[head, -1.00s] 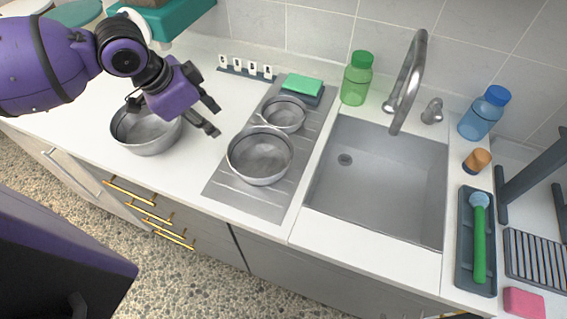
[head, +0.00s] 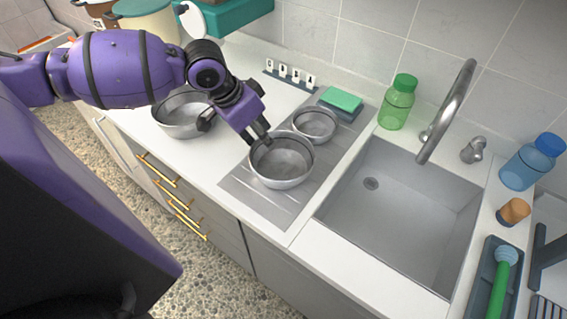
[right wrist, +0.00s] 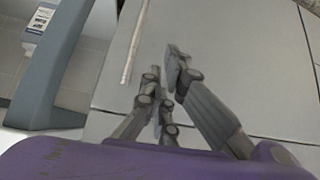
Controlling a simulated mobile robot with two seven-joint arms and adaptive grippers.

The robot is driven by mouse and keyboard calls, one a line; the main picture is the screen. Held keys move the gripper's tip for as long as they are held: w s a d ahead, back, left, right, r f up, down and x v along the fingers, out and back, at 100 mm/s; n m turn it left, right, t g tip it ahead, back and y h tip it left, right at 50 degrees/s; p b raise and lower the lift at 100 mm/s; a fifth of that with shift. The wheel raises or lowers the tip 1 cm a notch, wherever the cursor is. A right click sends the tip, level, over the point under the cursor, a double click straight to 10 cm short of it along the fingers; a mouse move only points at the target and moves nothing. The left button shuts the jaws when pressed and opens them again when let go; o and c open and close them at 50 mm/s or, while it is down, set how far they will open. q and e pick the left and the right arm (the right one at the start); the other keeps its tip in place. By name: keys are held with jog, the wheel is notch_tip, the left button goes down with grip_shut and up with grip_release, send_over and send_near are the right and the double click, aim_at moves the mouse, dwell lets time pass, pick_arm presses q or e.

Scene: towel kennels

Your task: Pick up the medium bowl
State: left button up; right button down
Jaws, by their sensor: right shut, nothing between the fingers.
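The medium bowl (head: 283,170), round, metallic and empty, stands upright on the ribbed grey drainboard left of the sink. My left gripper (head: 236,131) is open above and to the left of it. One finger is close to the bowl's back left rim in the picture; I cannot tell whether it touches. The other finger is further left, in front of the large bowl (head: 180,122). The small bowl (head: 316,125) stands just behind the medium one. My right gripper (right wrist: 164,78) shows only in the right wrist view, shut and empty, away from the bowls.
The sink (head: 405,215) with its tall faucet (head: 455,105) lies to the right. A green sponge (head: 341,99), a green bottle (head: 397,102) and a blue bottle (head: 532,162) stand along the back. The counter in front of the large bowl is clear.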

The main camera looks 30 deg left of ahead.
pick_arm(q)
jog(key=shift+x, duration=1.15)
grip_shut()
jog(key=shift+r, duration=0.1)
